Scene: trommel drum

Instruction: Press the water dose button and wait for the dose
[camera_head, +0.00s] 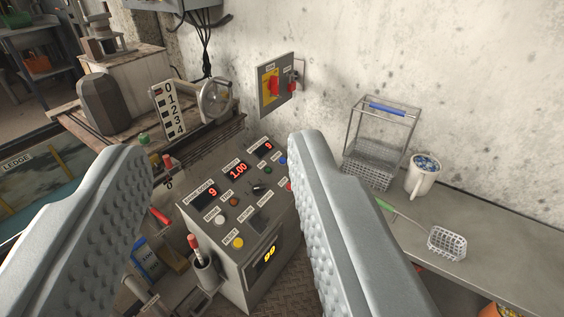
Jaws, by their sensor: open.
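A grey control box (245,275) stands in the middle, between my gripper's fingers and beyond them. Its sloped top has red digital displays, one reading 1.00 (240,171) and one reading 9 (212,191) under a label that seems to end in DOSES. Several small buttons sit there, among them a white one (219,219), a brown one (234,201), a blue one (283,160) and a yellow one (238,242). The labels are too small to tell which is the water dose button. My gripper (220,148) is open and empty, apart from the panel.
A wall switch (275,85) with a red handle is behind the box. On the right bench (485,230) are a wire basket (370,165), a white mug (421,178) and a mesh scoop (446,243). At left are a numbered gauge (168,108) and a cup of red-handled tools (204,273).

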